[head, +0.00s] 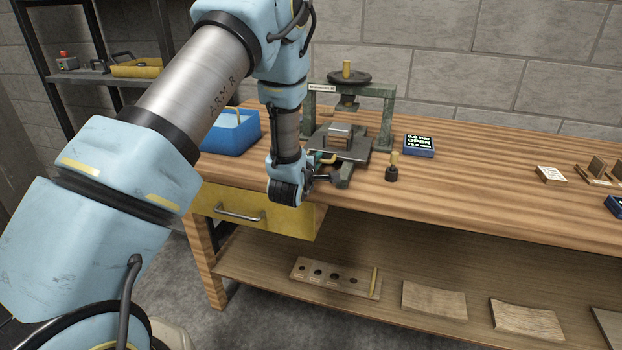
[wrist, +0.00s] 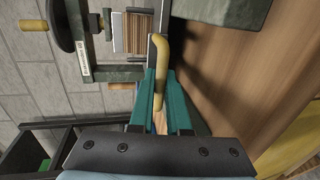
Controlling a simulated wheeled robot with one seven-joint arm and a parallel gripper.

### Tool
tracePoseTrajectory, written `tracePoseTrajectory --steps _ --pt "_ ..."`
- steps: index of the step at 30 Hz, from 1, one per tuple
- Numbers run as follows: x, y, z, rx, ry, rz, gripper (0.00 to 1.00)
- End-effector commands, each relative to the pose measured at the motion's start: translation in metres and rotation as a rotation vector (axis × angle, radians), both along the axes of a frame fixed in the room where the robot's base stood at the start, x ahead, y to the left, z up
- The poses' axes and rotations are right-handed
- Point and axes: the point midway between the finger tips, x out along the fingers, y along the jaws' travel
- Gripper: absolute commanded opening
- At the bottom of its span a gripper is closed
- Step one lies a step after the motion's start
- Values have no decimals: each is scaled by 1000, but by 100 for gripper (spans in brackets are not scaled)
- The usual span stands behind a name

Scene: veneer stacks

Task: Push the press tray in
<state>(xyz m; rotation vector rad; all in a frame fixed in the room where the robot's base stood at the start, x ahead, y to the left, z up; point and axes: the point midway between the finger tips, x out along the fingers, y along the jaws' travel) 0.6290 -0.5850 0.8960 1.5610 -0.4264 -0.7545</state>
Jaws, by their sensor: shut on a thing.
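The press (head: 388,120) is a grey-green frame on the bench, with a dark handwheel (head: 350,77) on top. Its dark flat press tray (head: 357,156) lies at the base and carries a layered veneer stack (head: 339,133). The stack also shows in the wrist view (wrist: 133,33), below the raised press plate (head: 347,104); I cannot tell how squarely it lies under it. My gripper (head: 318,172) is at the tray's front, near the bench edge. In the wrist view, its teal fingers (wrist: 159,85) are shut on the tray's yellow curved handle (wrist: 162,55).
A blue bin (head: 232,132) stands left of the press. A yellow drawer (head: 285,219) sits below the bench edge, under my gripper.

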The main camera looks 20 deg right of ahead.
Motion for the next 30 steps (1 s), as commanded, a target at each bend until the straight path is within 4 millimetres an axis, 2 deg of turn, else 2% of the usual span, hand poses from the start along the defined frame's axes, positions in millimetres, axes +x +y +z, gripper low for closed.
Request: tracePoseTrajectory --steps 3,12,19,30 --pt "25 -21 -5 -7 -4 4 0" --pt "69 -62 -3 -5 -3 2 0" --pt "86 -80 -1 -3 -2 1 0" --pt "91 -85 2 -3 -3 0 0"
